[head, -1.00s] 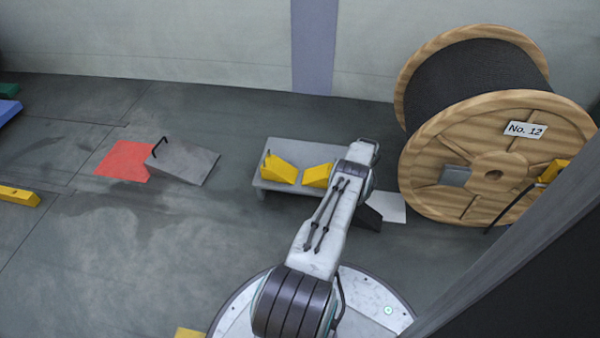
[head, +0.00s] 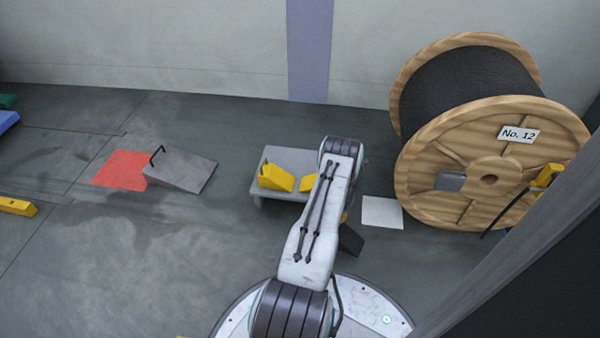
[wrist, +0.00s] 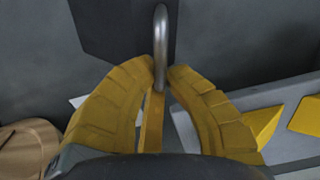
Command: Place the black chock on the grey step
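The black chock (head: 350,240) shows partly behind my arm in the head view, in front of the grey step. In the wrist view the dark chock (wrist: 105,30) lies beyond my fingertips, with its metal handle (wrist: 160,40) reaching back between them. My gripper (wrist: 163,78) is closed on this handle. In the head view the gripper is mostly hidden by my arm. The grey step (head: 272,202) is a low platform left of my arm; its edge also shows at right in the wrist view (wrist: 282,95). Two yellow chocks (head: 276,178) stand on it, the right one partly covered by my arm.
A white square (head: 382,212) lies bare on the floor right of my arm. The large wooden cable reel (head: 490,165) stands beyond it. A grey wedge with a handle (head: 185,170) lies beside a red floor patch (head: 120,168) at left. The floor between wedge and step is clear.

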